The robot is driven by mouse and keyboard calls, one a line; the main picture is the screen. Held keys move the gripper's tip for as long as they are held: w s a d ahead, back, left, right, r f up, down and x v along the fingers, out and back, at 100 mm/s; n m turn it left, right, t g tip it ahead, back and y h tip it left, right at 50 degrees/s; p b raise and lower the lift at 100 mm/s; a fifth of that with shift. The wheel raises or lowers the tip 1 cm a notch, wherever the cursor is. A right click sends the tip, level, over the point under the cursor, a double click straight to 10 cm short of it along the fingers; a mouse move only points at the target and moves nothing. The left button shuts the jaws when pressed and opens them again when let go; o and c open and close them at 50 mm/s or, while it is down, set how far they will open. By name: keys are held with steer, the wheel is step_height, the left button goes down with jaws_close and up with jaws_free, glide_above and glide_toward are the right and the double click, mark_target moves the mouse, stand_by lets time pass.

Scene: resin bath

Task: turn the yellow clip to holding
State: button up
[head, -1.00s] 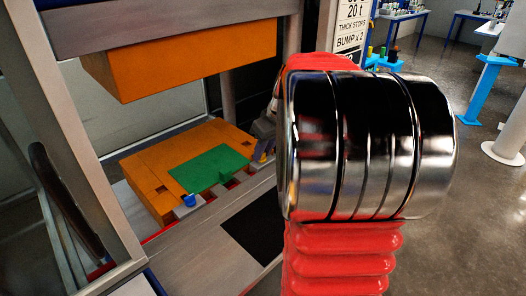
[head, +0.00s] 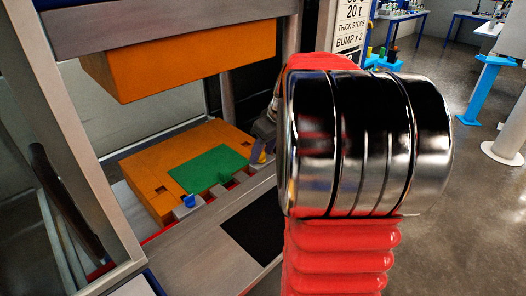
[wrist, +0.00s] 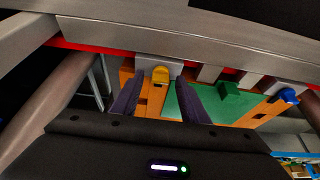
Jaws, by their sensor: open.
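The yellow clip (wrist: 160,76) sits on a grey block at the edge of the orange plate, in the upper middle of the wrist view. My gripper (wrist: 158,84) is open, with one dark purple finger on each side of the clip in that view. I cannot tell whether either finger touches it. In the head view, a finger shows at the right corner of the orange plate (head: 150,168), largely hidden by my arm. A green panel (head: 210,169) lies on the plate; a blue clip (head: 189,201) sits at its near edge.
An orange upper block (head: 190,62) hangs above the plate inside a grey frame. A frame post (head: 75,130) stands at the left. A black pad (head: 255,233) lies on the grey ledge in front. The gap between the blocks is open.

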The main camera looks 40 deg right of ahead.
steer(key=v, duration=1.3)
steer(key=shift+r, duration=0.3)
steer(key=shift+s, duration=0.1)
